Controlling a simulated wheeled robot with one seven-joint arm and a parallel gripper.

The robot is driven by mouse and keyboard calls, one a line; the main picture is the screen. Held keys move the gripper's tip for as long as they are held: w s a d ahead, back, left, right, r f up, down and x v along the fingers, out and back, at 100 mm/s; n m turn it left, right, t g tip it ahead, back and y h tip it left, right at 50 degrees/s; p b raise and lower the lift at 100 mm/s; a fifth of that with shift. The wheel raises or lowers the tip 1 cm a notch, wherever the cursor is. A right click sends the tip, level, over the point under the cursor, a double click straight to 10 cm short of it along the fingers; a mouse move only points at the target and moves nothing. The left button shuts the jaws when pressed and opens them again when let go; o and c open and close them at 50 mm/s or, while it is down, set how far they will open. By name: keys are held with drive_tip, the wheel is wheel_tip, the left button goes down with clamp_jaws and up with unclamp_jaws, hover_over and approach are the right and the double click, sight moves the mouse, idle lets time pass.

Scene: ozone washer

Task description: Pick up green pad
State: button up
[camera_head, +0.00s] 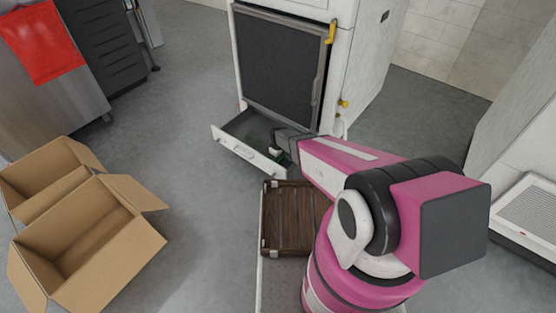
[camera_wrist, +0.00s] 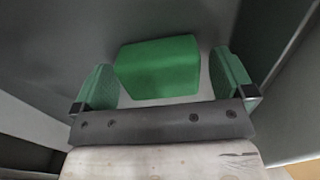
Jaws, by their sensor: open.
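The green pad (camera_wrist: 158,68) is a block-shaped green piece in the wrist view. It lies on a grey surface, between and slightly beyond my gripper's two green-faced fingers. My gripper (camera_wrist: 163,76) is open, with a visible gap on each side of the pad. In the head view my gripper (camera_head: 280,150) reaches down into the open drawer (camera_head: 240,149) at the base of the white machine. The arm's end hides part of the drawer, and the pad cannot be made out clearly there.
The white machine (camera_head: 358,75) rises directly behind the drawer. A dark brown slatted case (camera_head: 288,220) lies in front of it. Open cardboard boxes (camera_head: 92,240) stand at the lower left. Grey floor (camera_head: 185,135) is clear left of the drawer.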

drive_tip(key=c, duration=0.9)
wheel_tip(320, 180, up, 9)
drive_tip(key=shift+s+r, duration=0.1)
drive_tip(key=shift+r, duration=0.45)
drive_tip(key=shift+o, duration=0.3)
